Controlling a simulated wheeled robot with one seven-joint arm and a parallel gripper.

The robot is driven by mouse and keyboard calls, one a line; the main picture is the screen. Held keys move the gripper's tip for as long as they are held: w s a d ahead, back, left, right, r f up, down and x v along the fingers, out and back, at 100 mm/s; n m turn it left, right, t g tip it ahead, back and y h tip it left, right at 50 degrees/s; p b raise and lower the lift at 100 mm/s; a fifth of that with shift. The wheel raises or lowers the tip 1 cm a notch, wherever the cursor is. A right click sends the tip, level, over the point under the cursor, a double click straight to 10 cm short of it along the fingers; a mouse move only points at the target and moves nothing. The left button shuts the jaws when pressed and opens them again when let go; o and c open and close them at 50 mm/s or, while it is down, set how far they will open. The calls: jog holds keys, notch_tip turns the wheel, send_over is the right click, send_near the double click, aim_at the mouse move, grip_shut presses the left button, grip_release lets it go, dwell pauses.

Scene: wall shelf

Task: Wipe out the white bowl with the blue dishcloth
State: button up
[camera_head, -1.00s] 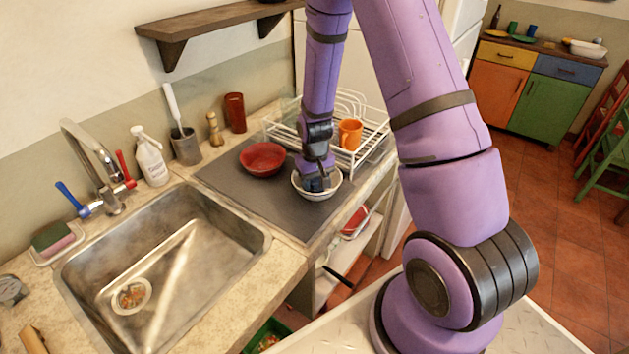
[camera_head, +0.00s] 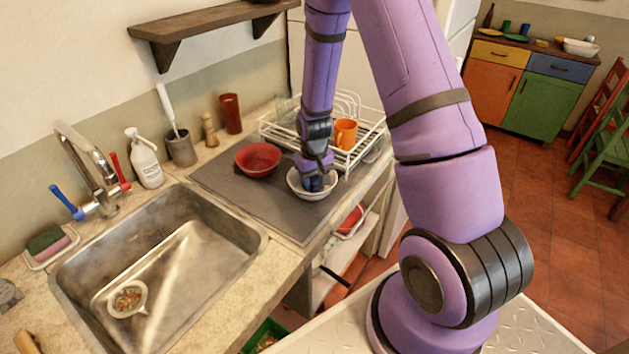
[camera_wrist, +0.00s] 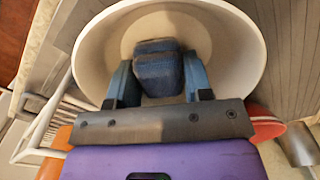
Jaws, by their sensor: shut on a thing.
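The white bowl (camera_head: 299,190) stands on the dark grey mat beside the dish rack. It fills most of the wrist view (camera_wrist: 240,45), where its inside shows pale. My gripper (camera_head: 316,182) reaches down into the bowl. In the wrist view my gripper (camera_wrist: 160,85) is shut on the bunched blue dishcloth (camera_wrist: 158,66), which sits between the two fingers inside the bowl. Whether the cloth presses on the bowl's bottom cannot be told. In the head view the cloth shows only as a small dark blue patch, largely hidden by the gripper.
A red bowl (camera_head: 258,160) stands just left of the white bowl on the mat (camera_head: 232,185). The white dish rack (camera_head: 368,140) with an orange mug (camera_head: 345,132) is close behind on the right. The steel sink (camera_head: 190,265) lies left, and the counter's front edge is near the bowl.

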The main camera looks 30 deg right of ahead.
jog(key=shift+w+a, duration=0.1)
jog(key=shift+w, duration=0.1)
jog(key=shift+w+a, duration=0.15)
jog(key=shift+a, duration=0.25)
jog(key=shift+s+a, duration=0.15)
jog(key=shift+s, duration=0.05)
jog(key=shift+s, duration=0.3)
jog(key=shift+s+d, duration=0.2)
jog(key=shift+d, duration=0.25)
